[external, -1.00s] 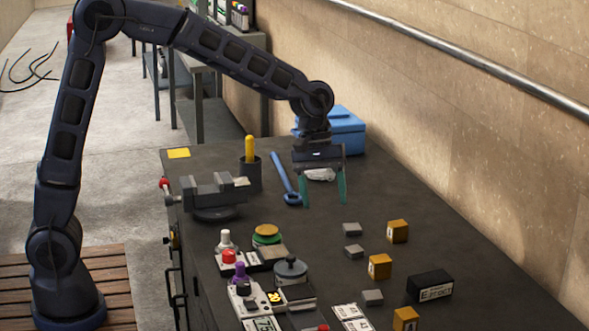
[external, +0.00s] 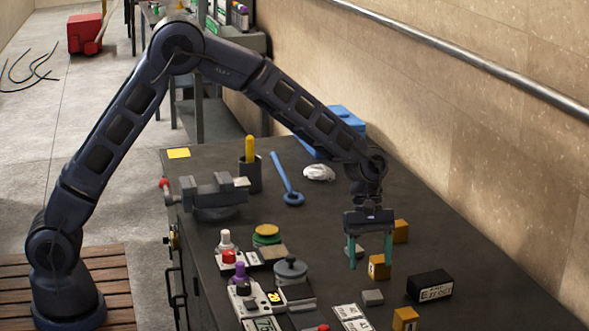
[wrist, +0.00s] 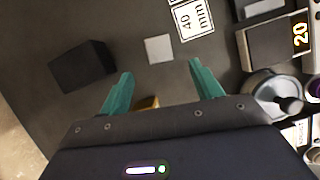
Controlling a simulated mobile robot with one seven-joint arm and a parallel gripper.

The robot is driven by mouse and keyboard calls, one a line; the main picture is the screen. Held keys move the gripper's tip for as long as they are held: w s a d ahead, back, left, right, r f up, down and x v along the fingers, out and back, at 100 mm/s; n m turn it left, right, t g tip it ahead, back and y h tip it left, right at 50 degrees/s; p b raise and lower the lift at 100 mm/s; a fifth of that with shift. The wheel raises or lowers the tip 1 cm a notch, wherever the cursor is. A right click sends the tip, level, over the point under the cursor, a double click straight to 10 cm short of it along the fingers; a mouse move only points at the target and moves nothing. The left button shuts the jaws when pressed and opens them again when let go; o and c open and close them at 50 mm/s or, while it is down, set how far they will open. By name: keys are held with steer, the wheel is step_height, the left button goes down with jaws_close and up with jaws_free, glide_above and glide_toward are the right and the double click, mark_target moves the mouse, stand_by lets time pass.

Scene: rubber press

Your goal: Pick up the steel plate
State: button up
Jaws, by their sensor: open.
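Small grey square plates lie on the dark workbench (external: 330,210). One steel plate (external: 372,297) is in front of my gripper in the external view; a grey square plate (wrist: 159,48) also shows in the wrist view, just beyond the fingertips. Another grey plate (external: 356,252) is partly hidden behind my fingers. I cannot tell from the look alone which plate is meant. My gripper (external: 370,262) points down over the bench with its two green fingers apart and nothing between them. It also shows in the wrist view (wrist: 160,72).
Orange blocks (external: 379,267) stand close to the fingers, with another (external: 405,319) in front. A black box (external: 430,286) is to the right. A vise (external: 212,195) stands farther back.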

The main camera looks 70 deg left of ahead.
mark_target(373, 294)
steer(key=x, duration=0.7)
steer(key=shift+w+d+f, duration=0.1)
steer(key=shift+d+f, duration=0.05)
steer(key=shift+d, duration=0.05)
steer(key=c, duration=1.2)
step_height(373, 294, up, 20)
steer(key=shift+c, duration=0.3)
